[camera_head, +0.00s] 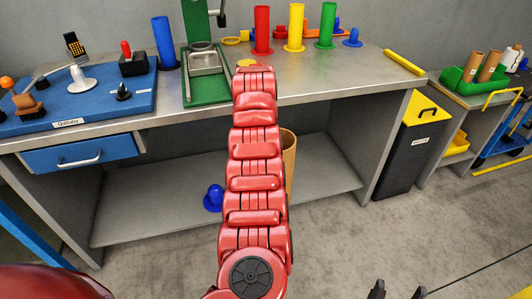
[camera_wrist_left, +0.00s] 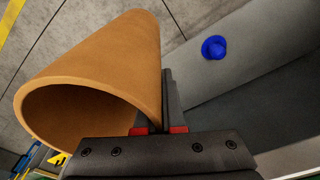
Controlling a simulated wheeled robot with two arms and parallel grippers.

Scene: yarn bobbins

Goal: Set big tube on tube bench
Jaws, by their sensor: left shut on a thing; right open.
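The big tube is a wide, hollow, orange-brown cylinder. In the left wrist view the big tube (camera_wrist_left: 100,65) lies tilted, its open end toward the lower left. My left gripper (camera_wrist_left: 167,95) is shut on the tube at its right side. In the head view only a strip of the big tube (camera_head: 289,160) shows to the right of my red arm, which hides the rest and the left gripper. The tube is in front of the metal bench (camera_head: 340,72), below the top's front edge. My right gripper (camera_head: 397,291) is open and empty at the bottom edge.
The bench top holds a blue board (camera_head: 75,105), a green stand (camera_head: 205,90), and blue, red, yellow and green upright tubes. A blue piece (camera_head: 213,198) is on the lower shelf. A yellow-lidded bin (camera_head: 405,145) stands right of the bench. The bench top's right front is fairly clear.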

